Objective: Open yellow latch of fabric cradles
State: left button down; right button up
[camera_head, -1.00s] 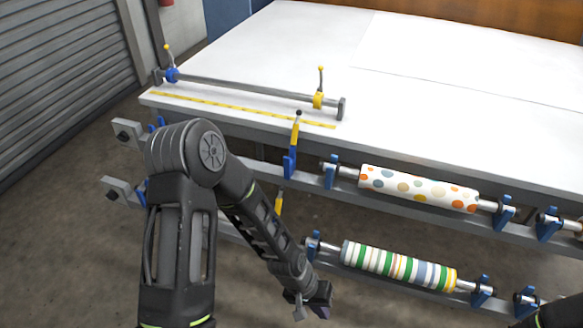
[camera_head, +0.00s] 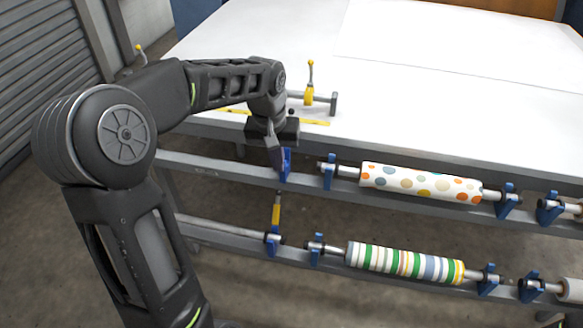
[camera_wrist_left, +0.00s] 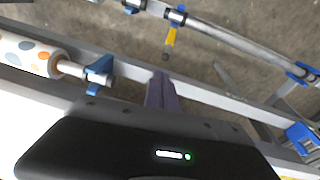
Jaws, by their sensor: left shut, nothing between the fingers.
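My left gripper (camera_head: 275,158) is shut and empty at the upper rail, beside or against the blue cradle (camera_head: 287,165) of the upper latch. It hides most of that latch's yellow handle; a dark knob (camera_head: 291,111) shows above it. The gripper's purple-grey fingers (camera_wrist_left: 161,92) show in the left wrist view. A lower yellow latch (camera_head: 276,208) stands upright on its blue cradle (camera_head: 272,243) on the lower rail. It also shows in the left wrist view (camera_wrist_left: 170,37), apart from the fingers. My right gripper is not in view.
A dotted fabric roll (camera_head: 420,183) lies in blue cradles on the upper rail (camera_head: 215,170), a striped roll (camera_head: 405,263) on the lower. A white table (camera_head: 400,110) stands behind, with a yellow-handled clamp (camera_head: 309,90) near its edge.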

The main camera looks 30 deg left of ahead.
pick_arm(q)
jog(key=shift+w+a+r, duration=0.15)
jog(key=shift+a+r, duration=0.3)
jog(key=shift+r, duration=0.4)
jog(key=p, duration=0.1)
send_over(277, 207)
jog(key=w+a, duration=0.2)
jog(key=w, duration=0.2)
notch_tip(277, 207, down, 10)
jog(key=shift+w, duration=0.1)
